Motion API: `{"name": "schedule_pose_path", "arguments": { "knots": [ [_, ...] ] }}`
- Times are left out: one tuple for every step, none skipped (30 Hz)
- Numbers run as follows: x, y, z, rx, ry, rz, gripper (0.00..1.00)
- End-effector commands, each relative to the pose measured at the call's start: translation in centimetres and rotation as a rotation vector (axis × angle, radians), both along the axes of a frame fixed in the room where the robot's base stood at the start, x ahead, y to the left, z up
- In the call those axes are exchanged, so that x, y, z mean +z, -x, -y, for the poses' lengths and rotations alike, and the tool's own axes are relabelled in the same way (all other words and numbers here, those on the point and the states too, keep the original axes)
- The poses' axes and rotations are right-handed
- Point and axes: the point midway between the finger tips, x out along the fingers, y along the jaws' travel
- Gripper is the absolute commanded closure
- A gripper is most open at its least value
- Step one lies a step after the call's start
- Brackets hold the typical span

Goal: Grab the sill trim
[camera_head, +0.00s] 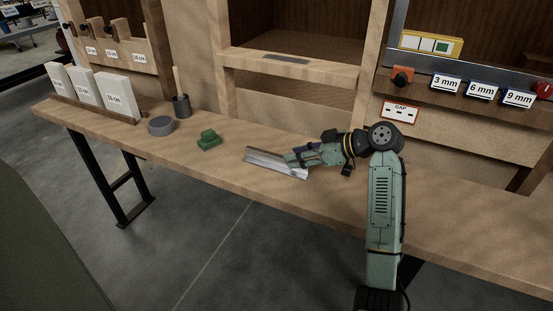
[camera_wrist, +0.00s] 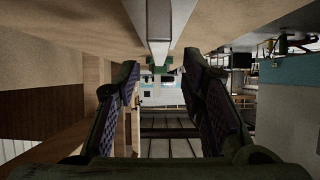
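The sill trim is a long silver metal strip with a raised edge (camera_head: 264,161), lying on the wooden bench. In the wrist view it runs from the top edge towards the middle (camera_wrist: 153,22), lined up with the gap between my fingers. My gripper (camera_head: 291,158) is low at the right part of the trim, pointing left along it, and covers some of it. In the wrist view my gripper's fingers (camera_wrist: 160,72) are spread apart with nothing held between them. I cannot tell whether the fingers touch the trim.
On the bench (camera_head: 450,205), left of the trim, are a green object (camera_head: 208,139), a grey round puck (camera_head: 161,126), a dark cup (camera_head: 181,106) and white labelled blocks (camera_head: 115,97). A wooden cabinet frame stands behind. The bench right of my arm is clear.

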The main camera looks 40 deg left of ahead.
Motion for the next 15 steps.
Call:
{"name": "schedule_pose_path", "arguments": {
  "knots": [
    [-0.1, 0.1, -0.3, 0.000, 0.000, 0.000, 0.63],
    [-0.2, 0.1, -0.5, 0.000, 0.000, 0.000, 0.63],
    [-0.3, 0.2, -0.7, -0.001, 0.000, 0.000, 0.63],
    [-0.3, 0.2, -0.9, 0.000, 0.000, 0.000, 0.63],
    [-0.3, 0.3, -1.2, 0.001, 0.000, 0.000, 0.63],
    [-0.4, 0.4, -1.7, 0.002, 0.000, -0.001, 0.63],
    [-0.5, 0.5, -2.1, 0.000, 0.000, -0.001, 0.63],
    [-0.7, 0.6, -2.6, 0.000, 0.000, -0.001, 0.63],
    [-0.9, 0.8, -3.2, 0.001, 0.001, -0.002, 0.63],
    [-1.0, 0.9, -3.7, 0.000, 0.001, -0.001, 0.63],
    [-1.4, 1.0, -4.0, 0.000, 0.001, -0.001, 0.63],
    [-1.7, 1.0, -4.4, 0.000, 0.000, -0.001, 0.63],
    [-1.8, 1.1, -4.7, 0.000, -0.001, -0.001, 0.63],
    [-2.0, 1.1, -4.9, -0.001, 0.000, 0.000, 0.63],
    [-2.2, 1.2, -5.1, -0.001, 0.000, 0.000, 0.63]
  ]
}}
